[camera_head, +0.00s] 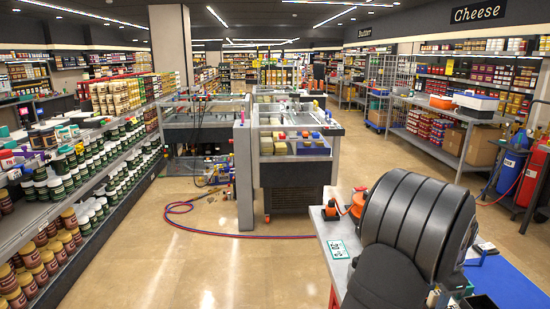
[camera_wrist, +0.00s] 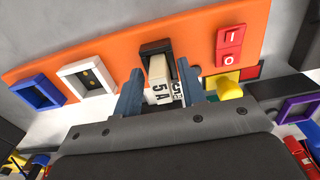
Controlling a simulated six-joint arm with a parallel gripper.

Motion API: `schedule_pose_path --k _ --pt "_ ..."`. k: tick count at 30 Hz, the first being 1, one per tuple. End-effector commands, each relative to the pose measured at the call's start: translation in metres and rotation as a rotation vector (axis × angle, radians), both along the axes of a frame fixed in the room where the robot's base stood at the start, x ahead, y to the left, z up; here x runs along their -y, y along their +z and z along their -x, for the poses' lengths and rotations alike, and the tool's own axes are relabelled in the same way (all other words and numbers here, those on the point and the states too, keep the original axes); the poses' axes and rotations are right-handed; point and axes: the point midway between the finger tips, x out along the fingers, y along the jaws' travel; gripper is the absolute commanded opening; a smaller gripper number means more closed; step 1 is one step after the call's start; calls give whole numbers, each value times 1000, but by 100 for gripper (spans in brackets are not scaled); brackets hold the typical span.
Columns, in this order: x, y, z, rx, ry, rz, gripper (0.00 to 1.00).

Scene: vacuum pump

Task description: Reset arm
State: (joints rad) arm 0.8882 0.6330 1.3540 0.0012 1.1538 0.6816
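In the wrist view, my gripper (camera_wrist: 160,82) has its two blue-grey fingers on either side of a pale block marked 5A (camera_wrist: 158,92) with a black top part (camera_wrist: 156,48). The block stands in front of an orange panel (camera_wrist: 195,35). In the head view, my black ribbed arm (camera_head: 418,215) fills the lower right. My fingers and the block cannot be made out there.
A red I/O switch (camera_wrist: 230,46) is on the panel, right of the block. Left are a white-framed socket (camera_wrist: 86,78) and a blue frame (camera_wrist: 38,93). A yellow knob (camera_wrist: 228,87) and a purple frame (camera_wrist: 299,108) are at right. A blue mat (camera_head: 505,283) lies beside my arm.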

Motion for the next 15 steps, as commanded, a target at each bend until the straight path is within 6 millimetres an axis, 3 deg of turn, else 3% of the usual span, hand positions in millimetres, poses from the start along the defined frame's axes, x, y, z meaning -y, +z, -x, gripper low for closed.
schedule_pose_path --k 6,15 --pt "1 49 -1 1 0 4 37" --pt "10 79 55 -1 -5 1 37"
